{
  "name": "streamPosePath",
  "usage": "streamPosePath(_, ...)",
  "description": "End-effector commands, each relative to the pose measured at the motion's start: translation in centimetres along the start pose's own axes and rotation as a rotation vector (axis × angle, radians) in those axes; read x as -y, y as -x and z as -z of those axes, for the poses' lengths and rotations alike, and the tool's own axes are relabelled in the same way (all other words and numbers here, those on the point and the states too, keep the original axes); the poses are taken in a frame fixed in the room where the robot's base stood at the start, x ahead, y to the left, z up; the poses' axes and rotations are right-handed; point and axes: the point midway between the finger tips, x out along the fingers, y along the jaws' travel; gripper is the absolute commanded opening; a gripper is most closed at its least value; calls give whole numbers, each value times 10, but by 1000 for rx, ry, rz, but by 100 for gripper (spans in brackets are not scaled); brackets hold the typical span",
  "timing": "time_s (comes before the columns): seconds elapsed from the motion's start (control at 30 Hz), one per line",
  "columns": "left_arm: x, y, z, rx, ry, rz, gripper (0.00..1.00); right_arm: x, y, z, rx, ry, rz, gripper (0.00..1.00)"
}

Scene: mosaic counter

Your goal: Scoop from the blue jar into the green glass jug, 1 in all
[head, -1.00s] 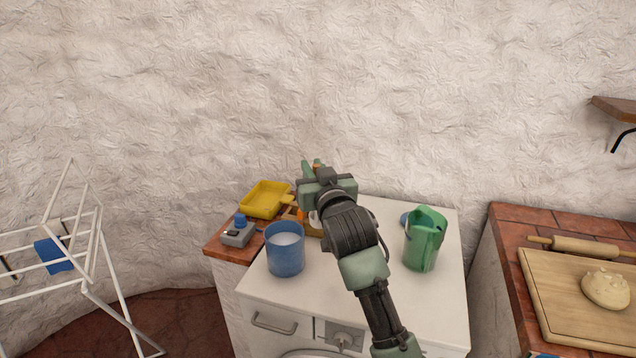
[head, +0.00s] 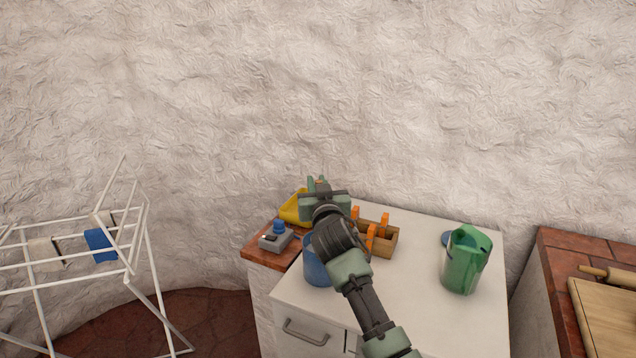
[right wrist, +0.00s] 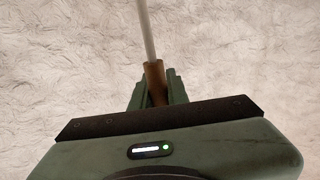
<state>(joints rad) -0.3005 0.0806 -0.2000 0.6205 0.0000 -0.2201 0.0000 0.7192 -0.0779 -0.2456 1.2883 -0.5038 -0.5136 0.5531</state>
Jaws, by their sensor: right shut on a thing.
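The blue jar (head: 315,272) stands at the left front of the white counter top, partly hidden behind my right arm. The green glass jug (head: 466,262) stands upright on the right side of the same top. My right gripper (head: 318,183) appears above and behind the blue jar in the head view. In the right wrist view my right gripper (right wrist: 153,90) is shut on a brown handle (right wrist: 155,80) with a thin pale rod (right wrist: 146,30) running up from it. The far end of this tool is out of view. My left gripper is not in view.
A wooden box (head: 384,250) with orange parts sits behind the jar. A yellow tray (head: 293,208) and a grey device with a blue knob (head: 277,238) are at the left. A drying rack (head: 100,250) stands far left.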

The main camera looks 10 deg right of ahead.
Motion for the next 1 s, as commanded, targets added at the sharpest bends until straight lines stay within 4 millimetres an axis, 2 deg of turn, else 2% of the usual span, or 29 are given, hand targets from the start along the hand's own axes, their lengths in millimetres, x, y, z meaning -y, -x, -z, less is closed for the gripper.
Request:
streamPosePath(0.03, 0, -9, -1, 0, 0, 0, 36, 0, 0, -9, -1, 1, 0, 0)
streamPosePath(0.7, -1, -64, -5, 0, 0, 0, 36, 0, 0, -76, -1, -1, 0, 0)
streamPosePath(1.0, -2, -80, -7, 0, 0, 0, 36, 0, 0, -95, -2, -1, 0, 0)
